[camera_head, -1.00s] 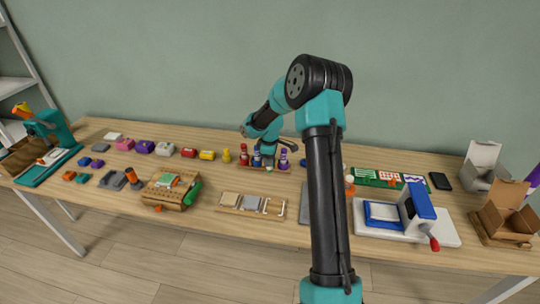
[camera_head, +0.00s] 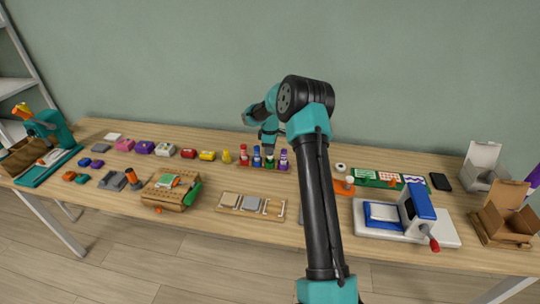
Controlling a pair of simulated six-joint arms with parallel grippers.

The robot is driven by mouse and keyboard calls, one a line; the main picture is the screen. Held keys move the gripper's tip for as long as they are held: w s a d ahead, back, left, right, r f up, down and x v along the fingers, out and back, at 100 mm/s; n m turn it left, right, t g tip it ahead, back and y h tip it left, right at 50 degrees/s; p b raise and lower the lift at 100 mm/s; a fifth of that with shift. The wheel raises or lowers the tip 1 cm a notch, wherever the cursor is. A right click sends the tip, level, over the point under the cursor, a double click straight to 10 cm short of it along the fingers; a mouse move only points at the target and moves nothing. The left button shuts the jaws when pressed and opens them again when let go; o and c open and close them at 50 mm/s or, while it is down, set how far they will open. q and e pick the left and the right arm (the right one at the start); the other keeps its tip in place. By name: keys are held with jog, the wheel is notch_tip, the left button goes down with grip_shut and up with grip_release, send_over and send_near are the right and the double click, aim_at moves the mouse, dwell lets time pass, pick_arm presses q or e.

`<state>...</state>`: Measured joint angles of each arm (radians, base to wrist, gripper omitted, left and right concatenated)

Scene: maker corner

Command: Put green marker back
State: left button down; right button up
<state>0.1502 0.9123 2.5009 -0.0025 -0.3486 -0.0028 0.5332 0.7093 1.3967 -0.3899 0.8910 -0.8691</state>
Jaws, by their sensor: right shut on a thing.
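The green marker (camera_head: 269,163) stands upright in the row of markers at the back middle of the table, between the blue marker (camera_head: 257,158) and the purple marker (camera_head: 283,160). The red marker (camera_head: 244,153) stands at the left end of the row. They stand at a low reddish rack (camera_head: 251,167); whether the green marker is fully seated is too small to tell. My right gripper (camera_head: 269,150) reaches down from above and is shut on the green marker's top. My left gripper is out of view.
Small coloured blocks, including a yellow one (camera_head: 207,155), line the back left of the rack. A wooden tray (camera_head: 232,207) lies in front. A white press with a blue part (camera_head: 418,211) and an open cardboard box (camera_head: 502,222) stand at the right.

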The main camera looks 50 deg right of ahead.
jog(key=shift+w+d+f, duration=0.1)
jog(key=shift+d+f, duration=0.05)
jog(key=shift+f, duration=1.65)
jog(key=o, duration=0.9)
jog(key=shift+f, duration=0.1)
jog(key=shift+c, duration=0.2)
notch_tip(320, 180, up, 12)
jog(key=shift+r, duration=0.15)
